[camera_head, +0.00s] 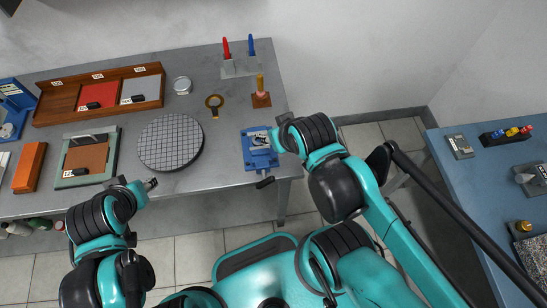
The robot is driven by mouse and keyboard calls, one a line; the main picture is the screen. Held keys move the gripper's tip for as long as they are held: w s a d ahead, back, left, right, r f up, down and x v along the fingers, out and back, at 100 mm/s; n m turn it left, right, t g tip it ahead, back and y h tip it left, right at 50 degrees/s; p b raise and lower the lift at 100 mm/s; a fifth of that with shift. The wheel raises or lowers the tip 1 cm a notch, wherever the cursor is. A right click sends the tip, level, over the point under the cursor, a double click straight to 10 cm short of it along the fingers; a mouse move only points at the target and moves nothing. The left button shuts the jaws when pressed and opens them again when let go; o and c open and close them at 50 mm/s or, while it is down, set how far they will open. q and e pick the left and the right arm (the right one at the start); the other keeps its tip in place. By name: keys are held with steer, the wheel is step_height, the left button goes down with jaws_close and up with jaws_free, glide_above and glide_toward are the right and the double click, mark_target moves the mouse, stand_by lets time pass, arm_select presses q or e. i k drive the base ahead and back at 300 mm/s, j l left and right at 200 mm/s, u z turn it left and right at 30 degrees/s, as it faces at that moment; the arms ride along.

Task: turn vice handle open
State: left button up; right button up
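A blue vice (265,162) is at the right end of the grey table, near its front edge. Grey metal parts show on its top. A dark handle (265,183) sticks out at the vice's front, by the table's edge. My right gripper (274,138) is at the vice's upper right side, apart from the handle in the picture. Its fingers are small and partly hidden by the wrist, so I cannot tell if they touch the vice. My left gripper (151,184) is over the table's front edge, left of the vice, with nothing visible in it. Its finger gap is too small to make out.
A round gridded plate (171,142) lies left of the vice. Behind the vice are a brown stand (261,100), a magnifier (214,102) and a rack with red and blue handles (241,67). A blue table (483,178) stands at right. Table between plate and vice is clear.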

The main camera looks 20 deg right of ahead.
mark_target(266, 181)
steer(key=k+l, duration=0.35)
steer(key=l, duration=0.25)
steer(key=k+u, duration=0.65)
steer(key=k+j, duration=0.05)
steer(key=k, duration=0.05)
